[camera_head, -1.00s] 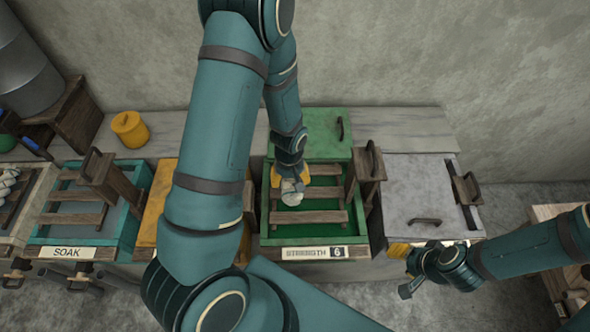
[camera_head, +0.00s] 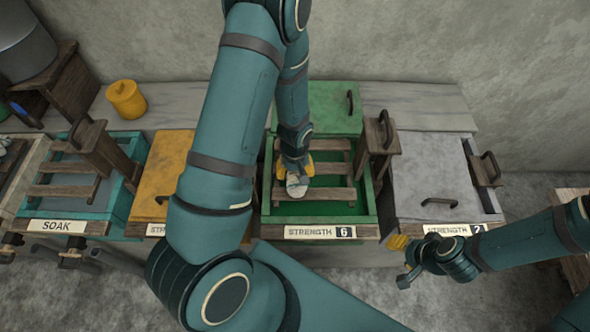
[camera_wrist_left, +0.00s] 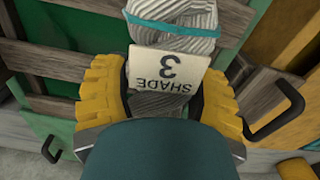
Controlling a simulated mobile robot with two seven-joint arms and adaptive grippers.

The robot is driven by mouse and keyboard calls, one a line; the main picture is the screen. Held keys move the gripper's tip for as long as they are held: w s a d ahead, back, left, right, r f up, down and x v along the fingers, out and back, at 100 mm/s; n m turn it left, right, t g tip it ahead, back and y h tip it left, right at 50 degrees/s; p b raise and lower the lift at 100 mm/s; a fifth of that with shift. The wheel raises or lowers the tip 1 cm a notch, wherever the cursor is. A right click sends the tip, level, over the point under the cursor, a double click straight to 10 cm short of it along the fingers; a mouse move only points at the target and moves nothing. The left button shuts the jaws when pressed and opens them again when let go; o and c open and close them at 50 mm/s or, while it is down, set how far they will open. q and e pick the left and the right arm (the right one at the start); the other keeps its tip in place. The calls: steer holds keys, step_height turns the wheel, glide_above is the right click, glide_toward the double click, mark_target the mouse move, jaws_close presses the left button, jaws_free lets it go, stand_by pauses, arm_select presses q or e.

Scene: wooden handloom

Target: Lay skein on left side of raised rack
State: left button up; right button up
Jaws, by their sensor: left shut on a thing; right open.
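The skein (camera_head: 296,187) is pale grey, with a teal band. In the left wrist view the skein (camera_wrist_left: 175,25) carries a tag reading "SHADE 3". My left gripper (camera_head: 297,172) is shut on the skein, its yellow fingers on either side of it. It holds the skein over the left part of the wooden slatted rack (camera_head: 335,194) in the green vat (camera_head: 265,208) labelled "STRENGTH 6". I cannot tell whether the skein touches the slats. My right gripper (camera_head: 401,260) is open and empty at the lower right, in front of the grey-lidded vat.
A grey-lidded vat (camera_head: 420,180) stands right of the green one, and a yellow-lidded vat (camera_head: 165,165) stands left, partly behind my arm. The teal "SOAK" vat (camera_head: 125,205) is further left. Wooden posts with handles (camera_head: 380,145) rise at the green vat's right side.

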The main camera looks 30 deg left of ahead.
arm_select(q)
steer(key=shift+f, duration=0.4)
steer(key=o, duration=1.4)
steer(key=shift+r, duration=0.1)
step_height(320, 180, up, 12)
steer(key=shift+s, duration=0.15)
